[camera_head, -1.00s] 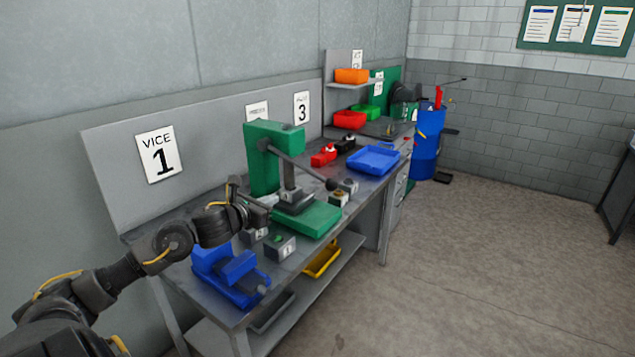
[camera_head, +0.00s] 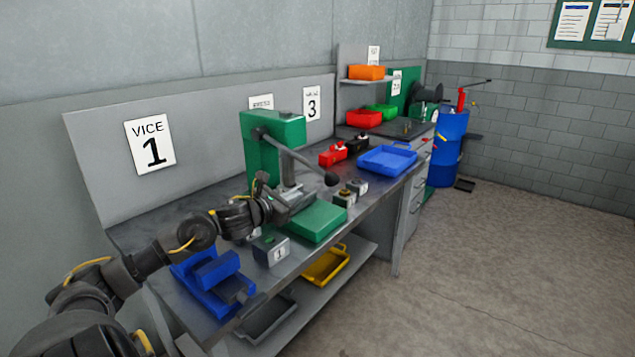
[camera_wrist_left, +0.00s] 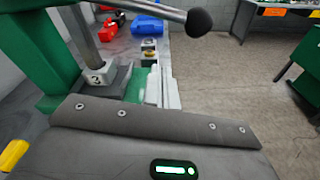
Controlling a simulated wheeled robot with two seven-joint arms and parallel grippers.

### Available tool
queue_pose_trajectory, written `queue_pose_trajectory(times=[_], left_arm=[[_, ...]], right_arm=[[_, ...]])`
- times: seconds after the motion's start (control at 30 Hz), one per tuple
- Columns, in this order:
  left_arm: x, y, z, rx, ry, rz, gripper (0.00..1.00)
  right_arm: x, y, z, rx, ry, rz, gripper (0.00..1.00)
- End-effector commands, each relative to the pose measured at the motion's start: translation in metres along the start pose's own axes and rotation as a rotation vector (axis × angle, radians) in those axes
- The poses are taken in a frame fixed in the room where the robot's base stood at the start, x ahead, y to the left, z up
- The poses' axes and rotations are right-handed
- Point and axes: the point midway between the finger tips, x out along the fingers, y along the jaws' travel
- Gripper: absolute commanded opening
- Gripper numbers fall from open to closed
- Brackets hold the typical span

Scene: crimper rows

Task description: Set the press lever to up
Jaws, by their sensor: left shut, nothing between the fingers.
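The green press (camera_head: 262,155) stands on the workbench, with a green base block (camera_head: 317,221) in front. Its grey press lever (camera_head: 297,158) slopes down to the right from a pivot high on the press and ends in a black ball knob (camera_head: 332,179). In the left wrist view the lever (camera_wrist_left: 150,7) crosses the top, with its knob (camera_wrist_left: 199,22) at upper right. My left gripper (camera_head: 286,203) is beside the press ram, below the lever and apart from the knob. Its pale fingers (camera_wrist_left: 161,88) look closed and empty. My right gripper is out of view.
A blue vice (camera_head: 212,283) and a small box marked 1 (camera_head: 270,251) sit near my left arm. Small boxes (camera_head: 345,198) stand beyond the press base. A blue tray (camera_head: 387,161) and red item (camera_head: 333,154) lie farther back. Open floor (camera_head: 480,270) is on the right.

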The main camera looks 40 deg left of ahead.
Motion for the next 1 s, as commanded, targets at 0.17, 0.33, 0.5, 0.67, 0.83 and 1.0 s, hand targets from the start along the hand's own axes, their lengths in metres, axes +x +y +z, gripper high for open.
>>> queue_pose_trajectory(times=[0.17,0.33,0.5,0.67,0.83,1.0], left_arm=[[0.011,0.006,0.000,-0.007,0.003,0.010,0.00],[0.044,0.005,0.004,-0.009,0.000,0.007,0.00],[0.081,0.004,0.003,-0.009,0.001,0.005,0.00],[0.091,0.004,0.018,-0.001,0.001,0.002,0.00],[0.085,0.003,0.032,-0.001,0.003,0.002,0.00],[0.083,0.002,0.036,-0.001,0.003,0.002,0.00]], right_arm=[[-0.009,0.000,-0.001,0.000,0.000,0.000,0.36],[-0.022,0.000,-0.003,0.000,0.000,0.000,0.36],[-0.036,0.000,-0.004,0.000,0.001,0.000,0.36],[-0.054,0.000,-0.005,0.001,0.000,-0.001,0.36],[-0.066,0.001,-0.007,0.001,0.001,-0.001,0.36],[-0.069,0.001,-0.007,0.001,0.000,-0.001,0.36]])
